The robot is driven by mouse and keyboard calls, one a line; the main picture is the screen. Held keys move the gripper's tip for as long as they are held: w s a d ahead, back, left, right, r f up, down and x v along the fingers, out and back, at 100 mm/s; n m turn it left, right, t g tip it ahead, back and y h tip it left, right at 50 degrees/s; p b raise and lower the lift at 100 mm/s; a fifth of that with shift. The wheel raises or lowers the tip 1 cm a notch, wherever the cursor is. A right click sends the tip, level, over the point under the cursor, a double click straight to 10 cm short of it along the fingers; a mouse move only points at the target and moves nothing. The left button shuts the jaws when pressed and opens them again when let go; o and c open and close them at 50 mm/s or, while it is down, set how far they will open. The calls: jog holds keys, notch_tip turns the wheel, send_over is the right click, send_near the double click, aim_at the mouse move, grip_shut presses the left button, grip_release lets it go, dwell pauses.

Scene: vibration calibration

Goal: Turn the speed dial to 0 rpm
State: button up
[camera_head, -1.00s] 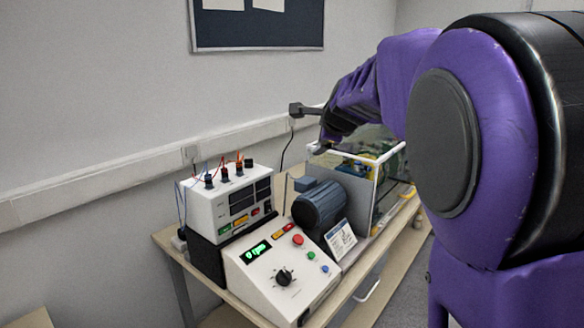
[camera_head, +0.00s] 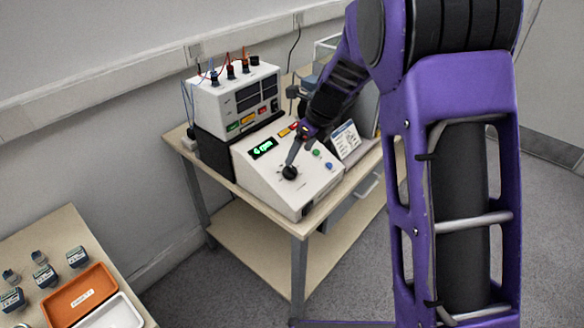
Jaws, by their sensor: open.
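The speed dial (camera_head: 290,173) is a black knob on the sloped face of the white control box (camera_head: 270,197). A green lit display (camera_head: 263,148) above it reads a single digit and "rpm"; the digit is too small to read surely.
A white instrument (camera_head: 213,105) with several cables stands behind the box. A label card (camera_head: 345,139) and a green and a blue button sit to the right. The bench edge (camera_head: 250,211) is in front. An orange tray (camera_head: 80,296) lies on another table at lower left.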

aim_at(292, 168)
jog(key=x, duration=0.7)
jog(key=shift+w+a+f+b, duration=0.15)
jog(key=shift+a+f+b, duration=0.05)
jog(key=shift+f+b, duration=0.15)
jog(key=shift+c, duration=0.2)
grip_shut()
